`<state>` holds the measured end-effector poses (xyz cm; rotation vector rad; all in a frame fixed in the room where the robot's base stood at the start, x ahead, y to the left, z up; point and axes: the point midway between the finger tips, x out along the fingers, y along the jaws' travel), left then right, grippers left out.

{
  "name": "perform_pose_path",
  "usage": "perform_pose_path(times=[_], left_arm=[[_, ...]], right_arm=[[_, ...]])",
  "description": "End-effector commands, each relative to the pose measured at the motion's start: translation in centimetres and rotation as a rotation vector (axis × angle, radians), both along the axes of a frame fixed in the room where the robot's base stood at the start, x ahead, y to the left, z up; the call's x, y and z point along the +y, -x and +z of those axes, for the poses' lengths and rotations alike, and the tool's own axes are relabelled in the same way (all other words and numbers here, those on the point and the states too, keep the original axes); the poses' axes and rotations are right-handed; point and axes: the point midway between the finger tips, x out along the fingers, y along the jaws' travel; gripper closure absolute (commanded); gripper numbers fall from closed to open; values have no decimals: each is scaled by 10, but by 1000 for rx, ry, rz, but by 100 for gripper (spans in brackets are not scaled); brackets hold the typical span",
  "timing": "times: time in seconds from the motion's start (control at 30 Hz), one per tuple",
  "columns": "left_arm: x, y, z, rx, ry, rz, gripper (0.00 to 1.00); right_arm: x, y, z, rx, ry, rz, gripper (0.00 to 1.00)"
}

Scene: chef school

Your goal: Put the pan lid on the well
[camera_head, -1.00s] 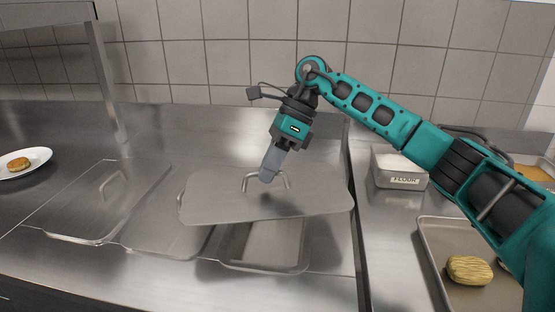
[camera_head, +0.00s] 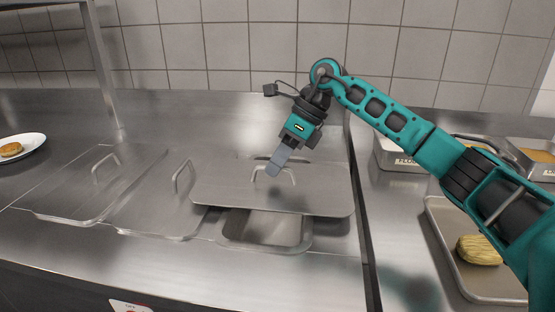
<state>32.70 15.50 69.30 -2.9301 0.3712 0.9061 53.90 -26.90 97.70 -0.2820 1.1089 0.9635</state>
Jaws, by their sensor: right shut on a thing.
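The steel pan lid (camera_head: 315,190) hangs over the rear part of the open well (camera_head: 266,232) in the steel counter, roughly level and offset to the right. The well's front part shows below the lid's front edge. My right gripper (camera_head: 277,163) is shut on the lid's handle (camera_head: 287,174), its fingers pointing down and left. I cannot tell whether the lid touches the counter. My left gripper is not in view.
A plate (camera_head: 30,143) with food stands far left. At right are a flour container (camera_head: 398,160) and a tray (camera_head: 450,232) with a yellow food piece (camera_head: 479,250).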

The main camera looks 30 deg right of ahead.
Motion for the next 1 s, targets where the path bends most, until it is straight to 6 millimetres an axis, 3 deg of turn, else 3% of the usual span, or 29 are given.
perform_pose_path(times=[0.77, 0.8, 1.0], left_arm=[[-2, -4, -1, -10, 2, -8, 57], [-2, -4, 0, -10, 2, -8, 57], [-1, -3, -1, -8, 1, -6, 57]], right_arm=[[0, 0, -9, -3, -2, 1, 100], [0, 0, -8, -3, -1, 0, 85], [0, 0, -9, -2, -1, 1, 66]])
